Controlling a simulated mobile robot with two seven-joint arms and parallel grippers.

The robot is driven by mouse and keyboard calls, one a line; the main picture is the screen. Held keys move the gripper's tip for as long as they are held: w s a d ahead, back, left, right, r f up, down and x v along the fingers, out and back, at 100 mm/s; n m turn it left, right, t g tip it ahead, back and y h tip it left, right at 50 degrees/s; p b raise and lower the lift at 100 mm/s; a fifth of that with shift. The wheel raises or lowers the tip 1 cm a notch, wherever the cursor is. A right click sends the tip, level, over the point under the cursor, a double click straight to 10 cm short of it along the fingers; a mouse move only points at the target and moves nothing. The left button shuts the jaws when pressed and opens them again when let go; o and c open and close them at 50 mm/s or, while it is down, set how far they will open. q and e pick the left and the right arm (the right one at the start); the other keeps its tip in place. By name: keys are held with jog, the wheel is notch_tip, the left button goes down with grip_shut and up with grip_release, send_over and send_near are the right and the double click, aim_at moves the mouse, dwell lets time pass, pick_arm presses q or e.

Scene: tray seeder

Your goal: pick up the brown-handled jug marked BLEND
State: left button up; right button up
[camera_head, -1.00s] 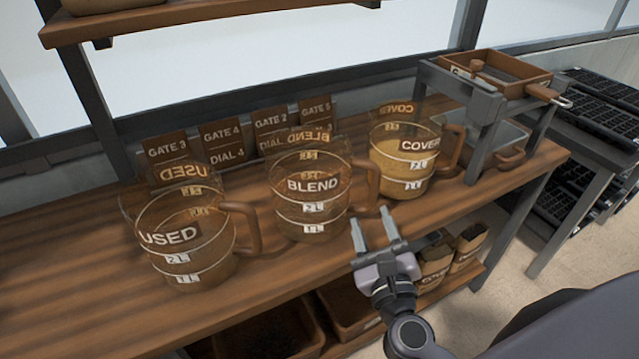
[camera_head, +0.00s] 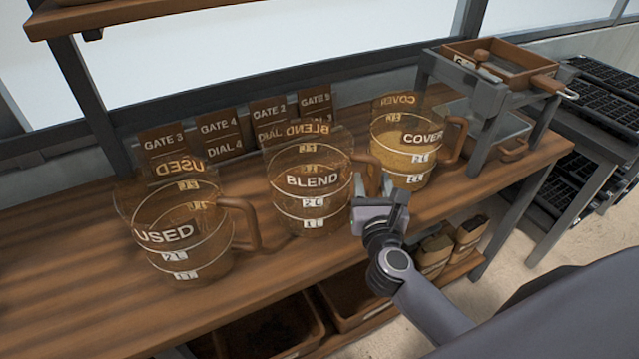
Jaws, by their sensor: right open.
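The clear jug marked BLEND (camera_head: 308,205) stands upright on the wooden bench, between the jug marked USED (camera_head: 185,240) on the left and the jug marked COVER (camera_head: 405,155) on the right. Its brown handle (camera_head: 374,172) faces right and is partly hidden by my gripper. My right gripper (camera_head: 383,184) is open at the handle, with its fingers pointing away from me toward it. I cannot tell whether the handle lies between the fingers or whether they touch. My left gripper is not in view.
A grey stand with a wooden-framed sieve (camera_head: 505,65) is at the bench's right end. Gate and dial cards (camera_head: 220,135) stand behind the jugs. Bins (camera_head: 265,335) and bags (camera_head: 470,232) sit on the shelf below. Black trays (camera_head: 605,95) are at the right.

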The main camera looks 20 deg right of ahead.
jog(key=shift+w, duration=0.15)
grip_shut()
